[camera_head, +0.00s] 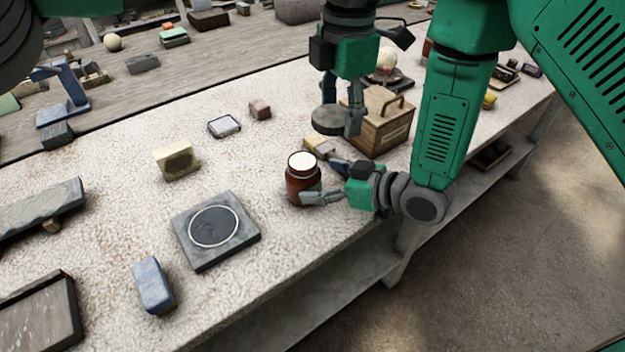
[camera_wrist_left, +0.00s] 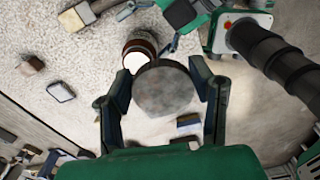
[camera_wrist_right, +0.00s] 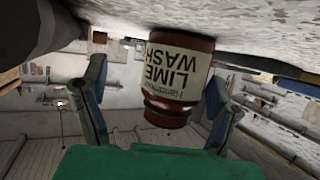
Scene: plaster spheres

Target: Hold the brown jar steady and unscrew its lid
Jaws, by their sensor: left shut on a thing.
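The brown jar (camera_head: 300,188) stands upright on the pale bench near its front edge, its round top white. In the right wrist view the jar (camera_wrist_right: 178,75) shows a "LIME WASH" label and appears upside down. My left gripper (camera_head: 341,115) is shut on a round dark grey disc (camera_head: 327,121), which looks like the lid. It is held above and to the right of the jar, apart from it. The disc (camera_wrist_left: 165,92) fills the space between the fingers in the left wrist view. My right gripper (camera_head: 316,182) is open, its fingers either side of the jar, with a gap at one finger.
A wooden box (camera_head: 385,125) with a handle stands right of the jar. A grey slab with a ring (camera_head: 245,240) lies left of it, and a blue block (camera_head: 153,284) farther left. A small tan block (camera_head: 319,146) lies behind the jar. Bench left of the jar is partly clear.

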